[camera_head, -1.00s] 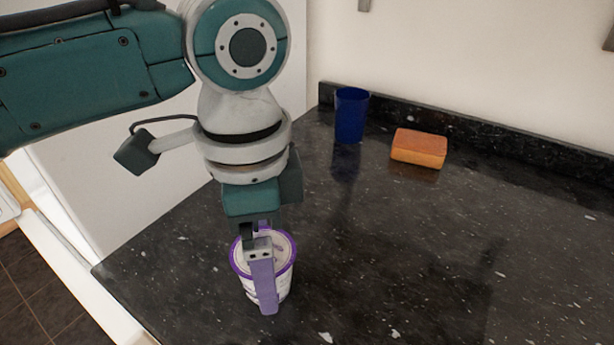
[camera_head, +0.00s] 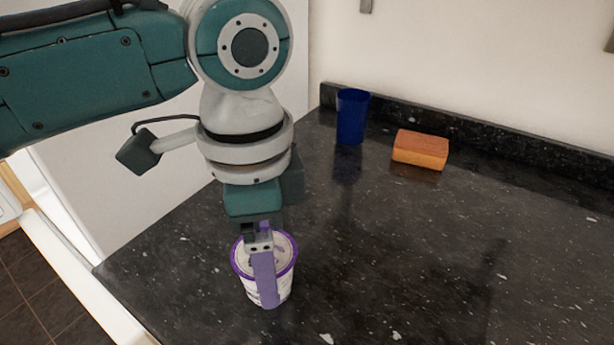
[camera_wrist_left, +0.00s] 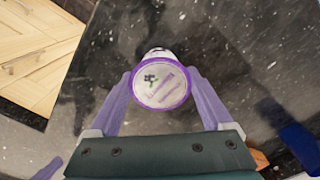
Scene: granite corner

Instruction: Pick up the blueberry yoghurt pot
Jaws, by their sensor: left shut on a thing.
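The blueberry yoghurt pot (camera_head: 280,285) is white with a purple rim and a pale printed lid. It is upright at the near left part of the dark counter in the head view. My left gripper (camera_head: 266,290) comes down from above and is shut on the pot, one purple finger in front of it. In the left wrist view the pot's lid (camera_wrist_left: 160,86) shows between the two fingers of my left gripper (camera_wrist_left: 163,95). I cannot tell whether the pot's base touches the counter. My right gripper is not in view.
A dark blue cup (camera_head: 351,118) stands at the back of the granite counter (camera_head: 450,250). An orange-brown sponge (camera_head: 420,150) lies to its right. A raised dark edge runs along the wall. The counter's right and middle are clear. The counter ends at the left, near the pot.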

